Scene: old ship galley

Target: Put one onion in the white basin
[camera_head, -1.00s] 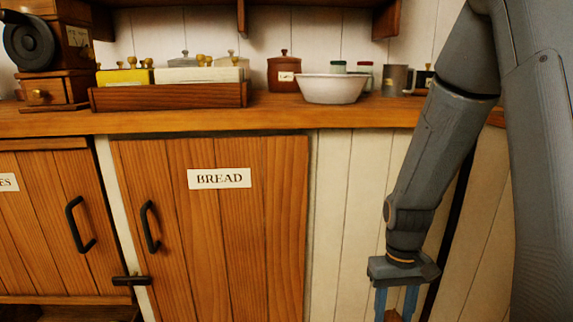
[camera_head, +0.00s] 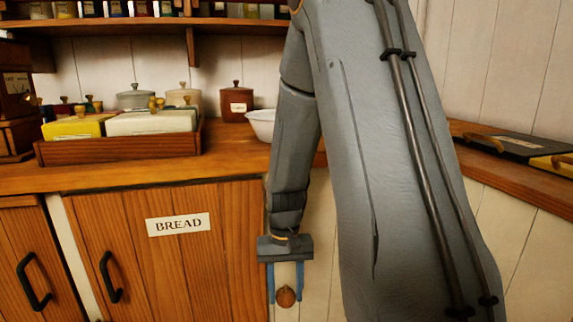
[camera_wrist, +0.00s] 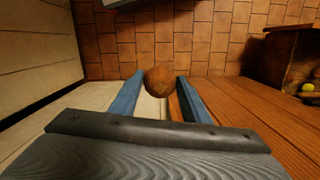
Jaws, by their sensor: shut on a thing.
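My gripper (camera_head: 286,288) points down in front of the cabinet, below the counter edge. It is shut on a brown onion (camera_head: 286,298), held between its blue fingers. The onion also shows between the fingertips in the wrist view (camera_wrist: 159,81). The white basin (camera_head: 261,124) stands on the counter, and my arm hides its right part. The gripper is lower than the basin and nearer to me.
A wooden tray (camera_head: 120,147) with a yellow and a white box stands on the counter (camera_head: 100,177), left of the basin. A brown lidded jar (camera_head: 236,104) stands behind the basin. A shelf with jars (camera_head: 160,24) hangs above. The bread cabinet door (camera_head: 180,260) is shut.

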